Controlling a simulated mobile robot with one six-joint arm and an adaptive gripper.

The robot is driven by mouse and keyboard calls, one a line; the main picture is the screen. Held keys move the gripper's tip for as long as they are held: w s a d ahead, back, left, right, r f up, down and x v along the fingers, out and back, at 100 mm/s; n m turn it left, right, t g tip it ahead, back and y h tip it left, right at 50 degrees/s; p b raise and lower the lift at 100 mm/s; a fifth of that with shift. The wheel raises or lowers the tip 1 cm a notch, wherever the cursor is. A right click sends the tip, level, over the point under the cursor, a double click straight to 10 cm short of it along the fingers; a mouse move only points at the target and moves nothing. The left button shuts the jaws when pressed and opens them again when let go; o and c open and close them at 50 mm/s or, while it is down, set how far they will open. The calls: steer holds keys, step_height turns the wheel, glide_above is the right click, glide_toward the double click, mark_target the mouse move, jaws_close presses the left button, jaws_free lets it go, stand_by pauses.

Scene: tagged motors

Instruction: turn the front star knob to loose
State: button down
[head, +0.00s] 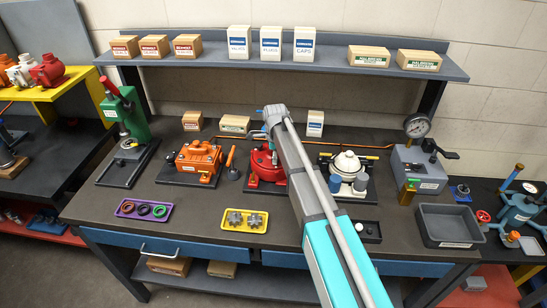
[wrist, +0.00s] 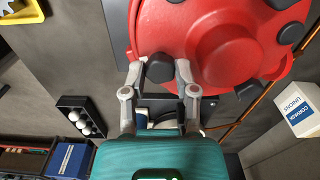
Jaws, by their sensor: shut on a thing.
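The red motor housing (head: 266,166) sits on a dark plate in the middle of the bench, partly hidden behind my arm. In the wrist view the red housing (wrist: 215,35) fills the top, with several dark knobs around its rim. My gripper (wrist: 160,73) has its two grey fingers closed on either side of one dark star knob (wrist: 160,67) at the housing's near edge. The fingers touch its sides. In the head view my arm hides the gripper's fingers and this knob.
An orange motor (head: 199,157) stands left of the red one, and a cream-topped unit (head: 346,163) stands close on the right. A yellow tray (head: 244,229) with grey star knobs and a purple tray (head: 143,217) lie in front. A grey bin (head: 450,240) is at the right.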

steer(key=n, duration=0.6)
steer(key=shift+d, duration=0.1)
steer(key=n, duration=0.6)
steer(key=shift+n, duration=0.3)
steer(key=n, duration=1.1)
steer(key=shift+n, duration=0.4)
steer(key=n, duration=0.5)
steer(key=shift+s, duration=0.1)
steer(key=n, duration=0.6)
steer(key=shift+n, duration=0.4)
steer(key=n, duration=1.1)
